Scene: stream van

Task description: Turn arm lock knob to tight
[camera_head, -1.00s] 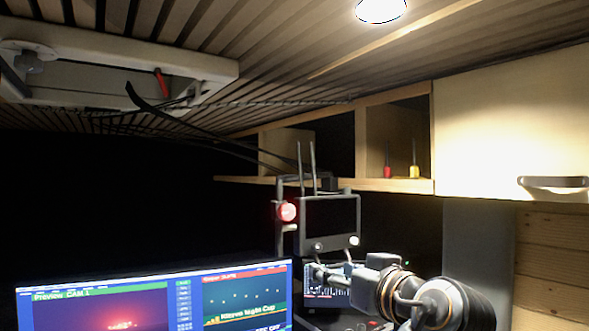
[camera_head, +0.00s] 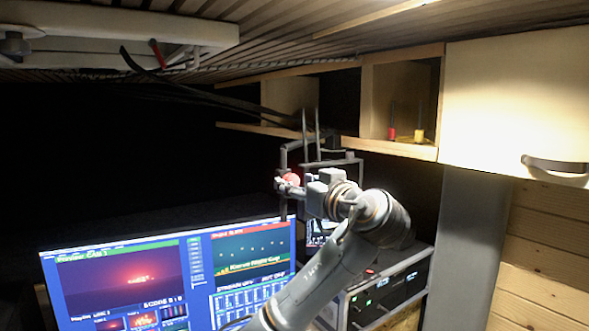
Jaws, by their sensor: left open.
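A round red knob (camera_head: 292,179) sits on the dark upright post (camera_head: 283,157) of the monitor arm, at the middle of the view. I take it for the arm lock knob; its turn position cannot be read from here. My left gripper (camera_head: 287,189) is open at the knob, just in front of and below it. It partly covers the knob, and I cannot tell whether the fingers touch it. My right gripper is not in view.
A large screen (camera_head: 120,255) stands at lower left. A rack of equipment (camera_head: 385,295) is at lower right. A cabinet (camera_head: 515,95) is at right.

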